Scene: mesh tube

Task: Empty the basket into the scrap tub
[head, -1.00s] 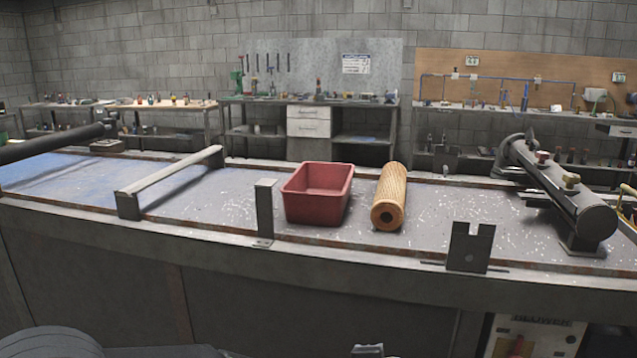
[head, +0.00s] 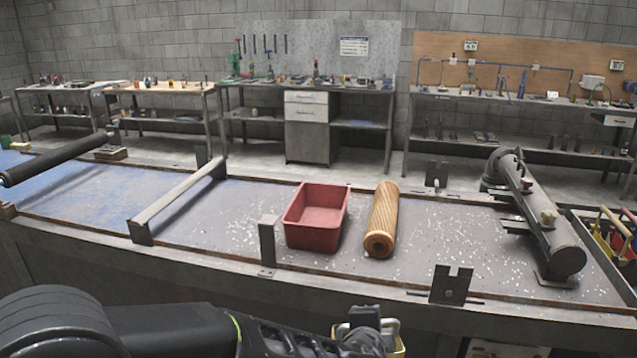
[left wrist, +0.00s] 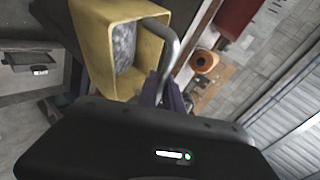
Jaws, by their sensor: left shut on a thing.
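My left gripper (left wrist: 166,92) is shut on the bent metal handle (left wrist: 172,45) of a yellow basket (left wrist: 88,45). Grey speckled contents (left wrist: 123,48) show inside the basket, which looks tilted in the left wrist view. In the head view my left gripper (head: 364,332) is at the bottom edge, in front of the bench, and only a bit of the yellow basket (head: 398,350) shows. The red tub also shows in the left wrist view (left wrist: 238,14). My right gripper is out of view.
Upright grey brackets (head: 267,242) and (head: 451,284) stand at the bench's front edge. A crossbar (head: 178,200) is on the left, a dark cylinder device (head: 540,215) on the right. White flecks litter the bench top.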

